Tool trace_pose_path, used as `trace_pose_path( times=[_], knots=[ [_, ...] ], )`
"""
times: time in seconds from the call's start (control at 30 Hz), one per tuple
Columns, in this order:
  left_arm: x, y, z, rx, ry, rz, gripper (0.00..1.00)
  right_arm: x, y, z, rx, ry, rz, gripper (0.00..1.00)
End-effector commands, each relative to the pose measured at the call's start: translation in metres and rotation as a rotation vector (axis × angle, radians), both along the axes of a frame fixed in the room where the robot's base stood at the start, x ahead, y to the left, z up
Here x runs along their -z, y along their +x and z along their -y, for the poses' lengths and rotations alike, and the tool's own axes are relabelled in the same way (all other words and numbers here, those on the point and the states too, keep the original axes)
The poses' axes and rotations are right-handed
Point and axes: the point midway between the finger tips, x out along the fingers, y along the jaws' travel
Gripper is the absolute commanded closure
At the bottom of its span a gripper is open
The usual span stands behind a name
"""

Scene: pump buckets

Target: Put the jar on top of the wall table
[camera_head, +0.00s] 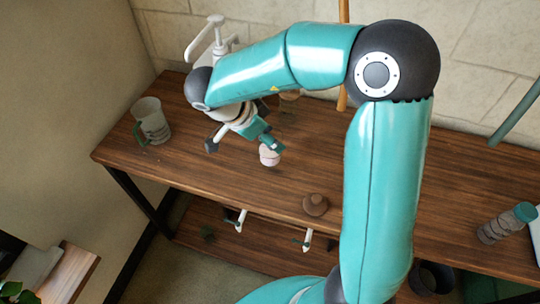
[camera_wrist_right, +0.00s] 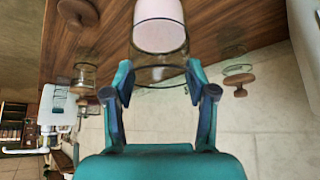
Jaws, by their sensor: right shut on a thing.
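A small clear jar with pale pinkish-white contents (camera_head: 269,157) is at the fingertips of my right gripper (camera_head: 268,143), over the wooden wall table (camera_head: 215,178). In the right wrist view the jar (camera_wrist_right: 160,30) lies between the two fingers of the right gripper (camera_wrist_right: 160,74), which is shut on its glass end. The head view does not clearly show whether the jar touches the tabletop. My left gripper is in neither view.
A round brown object (camera_head: 315,204) sits near the front edge. My right arm hides part of the tabletop.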

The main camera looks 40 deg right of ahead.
Motion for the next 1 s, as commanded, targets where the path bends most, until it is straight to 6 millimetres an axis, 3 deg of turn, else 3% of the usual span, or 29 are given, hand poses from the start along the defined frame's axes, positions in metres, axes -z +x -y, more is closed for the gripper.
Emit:
trace_pose_path(
  times=[0.23, 0.5, 0.93, 0.97, 1.0],
  knots=[
    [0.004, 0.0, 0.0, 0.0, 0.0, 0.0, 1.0, 0.019, 0.0, 0.0, -0.001, 0.0, -0.001, 1.0],
    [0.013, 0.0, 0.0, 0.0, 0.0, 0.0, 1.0, 0.061, 0.0, 0.0, -0.001, 0.001, -0.002, 1.0],
    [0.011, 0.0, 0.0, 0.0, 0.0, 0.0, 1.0, 0.067, 0.0, 0.0, -0.001, 0.001, 0.001, 1.0],
    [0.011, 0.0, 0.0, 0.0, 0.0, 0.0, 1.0, 0.068, 0.0, 0.0, -0.001, 0.001, 0.001, 0.42],
    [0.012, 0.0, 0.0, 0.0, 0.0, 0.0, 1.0, 0.068, 0.0, 0.0, -0.001, 0.001, 0.001, 0.35]
  ],
)
